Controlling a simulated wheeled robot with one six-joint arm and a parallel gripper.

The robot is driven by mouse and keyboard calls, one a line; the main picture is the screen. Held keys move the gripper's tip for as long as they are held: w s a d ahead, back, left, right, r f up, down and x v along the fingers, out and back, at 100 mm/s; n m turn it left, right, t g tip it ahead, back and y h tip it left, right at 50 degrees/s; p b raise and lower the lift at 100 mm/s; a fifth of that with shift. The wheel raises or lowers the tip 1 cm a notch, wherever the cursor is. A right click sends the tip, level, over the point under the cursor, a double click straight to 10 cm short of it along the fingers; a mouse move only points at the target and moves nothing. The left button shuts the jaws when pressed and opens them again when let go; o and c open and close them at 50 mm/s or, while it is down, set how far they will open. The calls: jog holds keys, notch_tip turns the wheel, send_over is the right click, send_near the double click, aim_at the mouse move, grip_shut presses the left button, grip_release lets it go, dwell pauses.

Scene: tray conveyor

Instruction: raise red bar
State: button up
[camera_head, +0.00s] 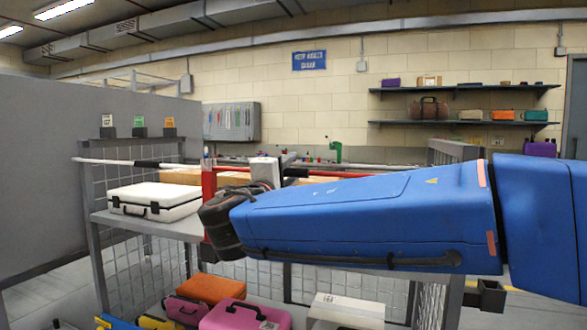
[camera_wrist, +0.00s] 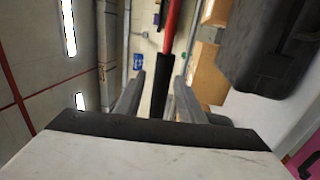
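The red bar (camera_head: 340,174) runs roughly level above the top of the rack, with a black section (camera_head: 296,172) at its left. In the wrist view the red part (camera_wrist: 173,22) leads away and its black section (camera_wrist: 162,85) comes back to between my fingers. My gripper (camera_head: 287,160) is at this black section, its two fingers (camera_wrist: 155,100) apart on either side of it. I see a gap at the left finger. Whether the right finger touches the bar I cannot tell.
A white bar (camera_head: 105,161) with a black section crosses at the left. A red upright (camera_head: 208,185) stands by my wrist. A white case (camera_head: 155,200) and cardboard boxes (camera_head: 180,176) lie on the rack. Pink (camera_head: 245,316) and orange (camera_head: 212,289) cases are below.

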jog(key=shift+x, duration=1.2)
